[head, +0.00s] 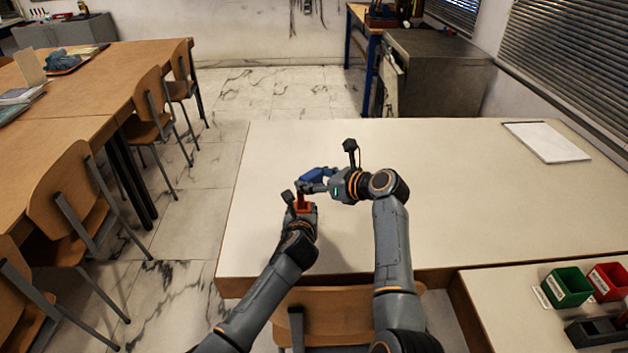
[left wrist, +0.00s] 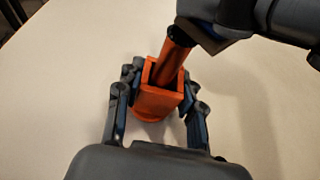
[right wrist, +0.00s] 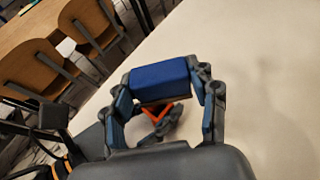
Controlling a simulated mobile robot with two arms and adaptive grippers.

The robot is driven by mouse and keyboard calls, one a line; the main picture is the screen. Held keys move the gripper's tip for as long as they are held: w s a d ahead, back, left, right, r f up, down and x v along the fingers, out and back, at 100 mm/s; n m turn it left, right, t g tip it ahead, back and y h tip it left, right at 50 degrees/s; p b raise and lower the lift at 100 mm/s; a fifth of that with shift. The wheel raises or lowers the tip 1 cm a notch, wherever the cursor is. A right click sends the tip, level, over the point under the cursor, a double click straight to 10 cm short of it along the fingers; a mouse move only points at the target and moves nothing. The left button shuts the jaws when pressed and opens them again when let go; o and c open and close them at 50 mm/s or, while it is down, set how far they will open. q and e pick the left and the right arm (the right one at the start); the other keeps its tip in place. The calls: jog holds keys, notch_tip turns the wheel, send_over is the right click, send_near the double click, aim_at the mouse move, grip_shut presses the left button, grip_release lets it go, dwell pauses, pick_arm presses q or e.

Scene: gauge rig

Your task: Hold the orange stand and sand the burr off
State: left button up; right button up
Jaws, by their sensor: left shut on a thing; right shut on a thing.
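The orange stand (head: 302,206) is on the pale table near its left front part. My left gripper (left wrist: 157,105) is shut on the orange stand (left wrist: 158,98), with one finger on each side. An orange post with a dark end (left wrist: 175,55) leans up out of the stand's slot. My right gripper (right wrist: 168,95) is shut on a blue block (right wrist: 161,80); the block also shows in the head view (head: 319,174). The block is close above the post's top. The right gripper hides part of the contact, and I cannot make out the burr.
Green (head: 567,286) and red (head: 608,281) bins stand at the front right. A chair (head: 330,312) is at the front edge.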

aim_at(303, 194)
jog(key=shift+w+d+r, duration=0.15)
jog(key=shift+w+r, duration=0.15)
jog(key=shift+r, duration=0.5)
jog(key=shift+w+d+r, duration=0.1)
jog(key=shift+w+r, duration=0.15)
jog(key=shift+r, duration=0.5)
jog(key=shift+w+d+r, duration=0.15)
jog(key=shift+w+r, duration=0.15)
jog(key=shift+r, duration=0.5)
jog(key=shift+s+a, duration=0.1)
jog(key=shift+s, duration=0.2)
jog(key=shift+s+a, duration=1.2)
jog(key=shift+a, duration=0.05)
jog(key=shift+s+a+f, duration=0.15)
jog(key=shift+a+f, duration=0.05)
jog(key=shift+f, duration=0.75)
jog(key=shift+s+a+f, duration=0.1)
jog(key=shift+a+f, duration=0.05)
jog(key=shift+f, duration=0.75)
jog(key=shift+f, duration=0.65)
